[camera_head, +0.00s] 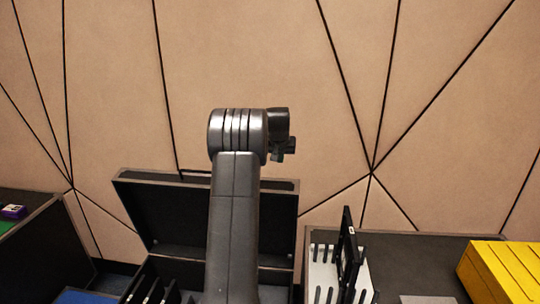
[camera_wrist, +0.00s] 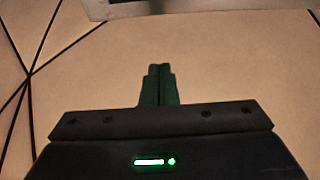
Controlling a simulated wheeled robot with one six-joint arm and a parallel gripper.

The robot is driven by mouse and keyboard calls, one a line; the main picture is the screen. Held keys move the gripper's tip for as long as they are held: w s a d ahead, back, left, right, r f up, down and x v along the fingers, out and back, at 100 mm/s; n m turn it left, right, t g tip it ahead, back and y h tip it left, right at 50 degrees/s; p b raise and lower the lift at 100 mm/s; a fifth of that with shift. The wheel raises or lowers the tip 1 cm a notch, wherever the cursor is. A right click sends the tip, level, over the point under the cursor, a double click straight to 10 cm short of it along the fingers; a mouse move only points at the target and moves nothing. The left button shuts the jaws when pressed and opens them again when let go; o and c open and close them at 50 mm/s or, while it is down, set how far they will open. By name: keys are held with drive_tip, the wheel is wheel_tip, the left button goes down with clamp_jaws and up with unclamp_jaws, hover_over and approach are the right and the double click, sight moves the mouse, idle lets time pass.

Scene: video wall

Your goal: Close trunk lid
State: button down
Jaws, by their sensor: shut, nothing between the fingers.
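The black trunk's lid (camera_head: 165,218) stands open and upright behind the trunk in the head view, with its inner side facing me. My arm covers the lid's middle and much of the trunk. Dark upright pieces (camera_head: 153,291) show in the trunk's lower left. My gripper (camera_wrist: 159,72) is shut and empty in the wrist view, with the tan wall behind its fingers. In the head view my wrist is raised above the lid's top edge, and the fingers cannot be made out clearly. The lid does not show clearly in the wrist view.
A dark table (camera_head: 418,248) on the right bears a white slotted rack (camera_head: 323,276) with an upright black frame (camera_head: 348,258) and a yellow crate (camera_head: 503,270). A dark case or table (camera_head: 40,250) stands at left. The tan wall (camera_head: 430,100) with black lines closes off the back.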

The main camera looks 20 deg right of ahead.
drive_tip(key=f+p, duration=0.1)
drive_tip(key=f, duration=0.1)
drive_tip(key=f+p, duration=0.1)
drive_tip(key=f, duration=0.2)
drive_tip(key=shift+s+d+f, duration=0.15)
drive_tip(key=shift+s, duration=0.05)
drive_tip(key=shift+s+f, duration=0.2)
drive_tip(key=shift+s, duration=0.15)
drive_tip(key=shift+s, duration=0.1)
